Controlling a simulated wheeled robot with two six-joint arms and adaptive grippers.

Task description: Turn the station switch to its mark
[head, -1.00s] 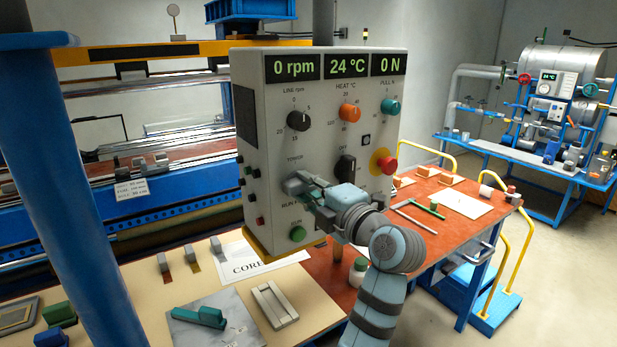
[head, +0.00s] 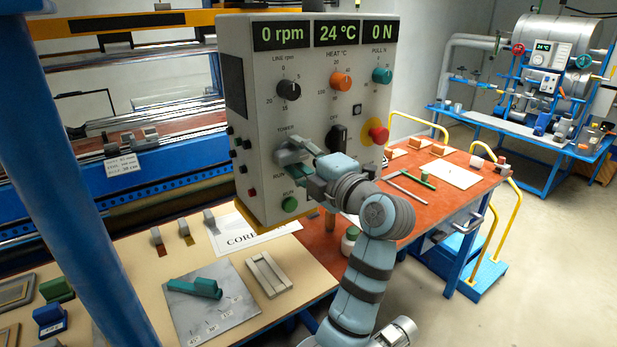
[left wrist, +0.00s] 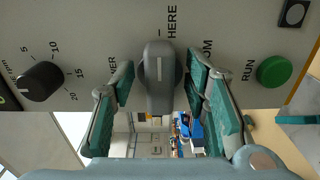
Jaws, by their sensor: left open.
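The station switch (left wrist: 160,75) is a grey bar-shaped knob on the control panel (head: 310,100). In the left wrist view its bar runs up and down the picture, with a pale line on it. The word HERE and a short dark line stand above it, roughly in line with the bar. My left gripper (left wrist: 165,90) is open, with one green-padded finger on each side of the knob; the right-hand finger is very close, contact unclear. My right gripper is out of view.
A black OFF switch (head: 337,138), a red stop button (head: 378,135) and a green RUN button (head: 289,204) sit near my left gripper. Black, orange and teal dials are higher on the panel. A blue post (head: 70,170) stands at left.

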